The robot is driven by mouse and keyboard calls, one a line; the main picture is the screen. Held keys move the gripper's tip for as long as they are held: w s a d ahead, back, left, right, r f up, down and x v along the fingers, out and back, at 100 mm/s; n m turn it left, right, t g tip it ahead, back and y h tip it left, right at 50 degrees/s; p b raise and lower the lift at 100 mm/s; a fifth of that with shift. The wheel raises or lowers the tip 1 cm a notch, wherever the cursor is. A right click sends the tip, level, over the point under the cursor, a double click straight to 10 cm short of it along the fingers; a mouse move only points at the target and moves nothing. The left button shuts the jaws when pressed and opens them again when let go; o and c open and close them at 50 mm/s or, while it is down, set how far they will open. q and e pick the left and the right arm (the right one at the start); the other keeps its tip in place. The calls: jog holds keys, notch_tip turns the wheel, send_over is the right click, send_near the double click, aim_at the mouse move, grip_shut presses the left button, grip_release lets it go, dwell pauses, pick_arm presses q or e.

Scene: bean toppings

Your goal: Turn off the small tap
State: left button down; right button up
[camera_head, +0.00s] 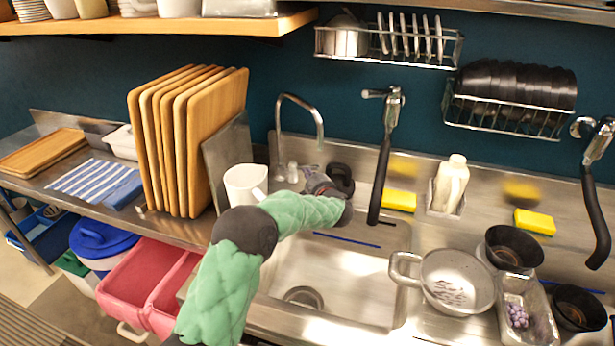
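The small tap (292,173) has a thin metal gooseneck spout and a short base at the back left of the sink (340,265). Its handle is hard to make out. My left arm, in green padding, reaches up over the sink. My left gripper (317,182) is just right of the tap's base, turned back toward it. The gripper is small and dark, and whether it touches the tap or how its fingers stand cannot be told. I cannot make out water under the spout. My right gripper is out of view.
A white mug (245,185) and upright wooden boards (190,140) stand left of the tap. A larger tap with a black hose (380,175) hangs to the right. A colander (457,280), dark bowls and yellow sponges (399,200) lie farther right.

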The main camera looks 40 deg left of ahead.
pick_arm(q)
jog(key=shift+w+n+g+p, duration=0.4)
jog(key=shift+w+p, duration=0.15)
jog(key=shift+w, duration=0.05)
jog(key=shift+w+n+g+y, duration=0.15)
jog(key=shift+n+g+y, duration=0.15)
jog(key=shift+g+y, duration=0.1)
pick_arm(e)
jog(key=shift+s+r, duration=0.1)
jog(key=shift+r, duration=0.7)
pick_arm(q)
jog(key=shift+f, duration=0.1)
